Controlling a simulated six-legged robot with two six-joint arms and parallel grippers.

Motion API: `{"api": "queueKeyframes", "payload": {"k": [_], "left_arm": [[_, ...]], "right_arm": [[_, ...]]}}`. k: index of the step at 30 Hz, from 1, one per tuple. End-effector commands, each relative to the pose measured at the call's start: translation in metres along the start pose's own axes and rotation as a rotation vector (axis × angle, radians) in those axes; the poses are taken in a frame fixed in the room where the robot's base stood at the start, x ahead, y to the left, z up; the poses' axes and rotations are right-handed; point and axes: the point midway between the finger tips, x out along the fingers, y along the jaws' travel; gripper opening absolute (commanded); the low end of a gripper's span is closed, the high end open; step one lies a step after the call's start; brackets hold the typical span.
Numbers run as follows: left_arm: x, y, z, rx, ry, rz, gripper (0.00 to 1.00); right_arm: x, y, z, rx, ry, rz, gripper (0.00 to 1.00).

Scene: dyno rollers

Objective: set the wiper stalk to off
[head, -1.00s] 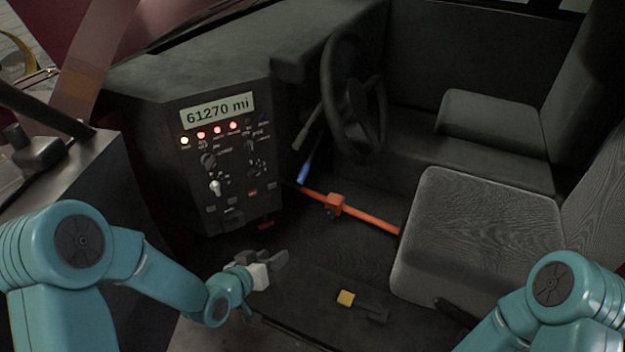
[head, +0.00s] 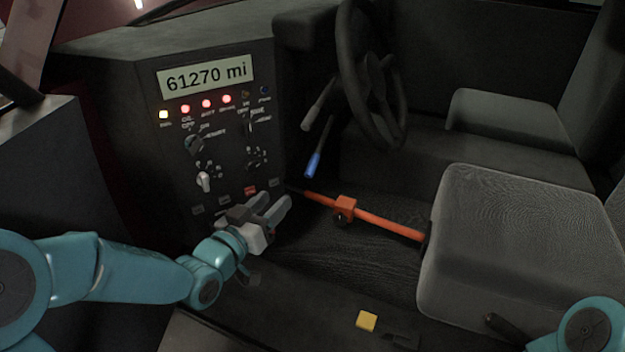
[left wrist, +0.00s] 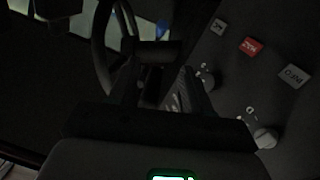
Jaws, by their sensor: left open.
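Two stalks come off the steering column below the wheel: a grey one (head: 319,112) and one with a blue end (head: 313,164). Both slant downward to the left. I cannot tell which is the wiper stalk, and I can read no setting marks on them. My left gripper (head: 274,204) is open and empty, in front of the lower dash panel, left of and below the blue end and apart from it. Its dark fingers also show in the left wrist view (left wrist: 160,90). My right gripper is out of view.
The dash panel (head: 215,150) with knobs, lights and buttons stands just behind my left gripper. The steering wheel (head: 350,75) is above the stalks. An orange bar (head: 390,224) crosses right of the gripper, beside the seat (head: 520,240). A yellow block (head: 367,321) is at the lower front.

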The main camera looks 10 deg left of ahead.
Motion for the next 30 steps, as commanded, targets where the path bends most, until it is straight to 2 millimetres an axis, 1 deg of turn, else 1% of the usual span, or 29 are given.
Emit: {"api": "queueKeyframes", "payload": {"k": [1,3,5,8,11,21,24,27,30], "left_arm": [[-0.001,-0.001,0.008,0.003,0.006,0.000,0.48],[-0.001,-0.001,0.010,0.004,0.009,0.000,0.48],[0.001,-0.001,0.011,0.005,0.009,0.001,0.48],[0.009,0.000,0.011,0.004,0.008,0.003,0.48],[0.027,0.000,0.011,0.003,0.007,0.004,0.48],[0.111,-0.001,0.011,0.004,0.007,0.006,0.48],[0.132,-0.002,0.010,0.004,0.008,0.005,0.48],[0.148,-0.002,0.010,0.004,0.007,0.005,0.48],[0.158,-0.002,0.009,0.003,0.007,0.005,0.48]], "right_arm": [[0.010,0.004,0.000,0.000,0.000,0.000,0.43],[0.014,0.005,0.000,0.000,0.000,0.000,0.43],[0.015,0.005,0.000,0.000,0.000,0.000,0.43],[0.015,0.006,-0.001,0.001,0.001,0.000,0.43],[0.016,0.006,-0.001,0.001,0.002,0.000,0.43],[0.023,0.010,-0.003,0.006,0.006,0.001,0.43],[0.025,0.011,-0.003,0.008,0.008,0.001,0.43],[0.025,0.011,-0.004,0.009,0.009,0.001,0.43],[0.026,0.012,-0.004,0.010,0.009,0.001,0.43]]}}
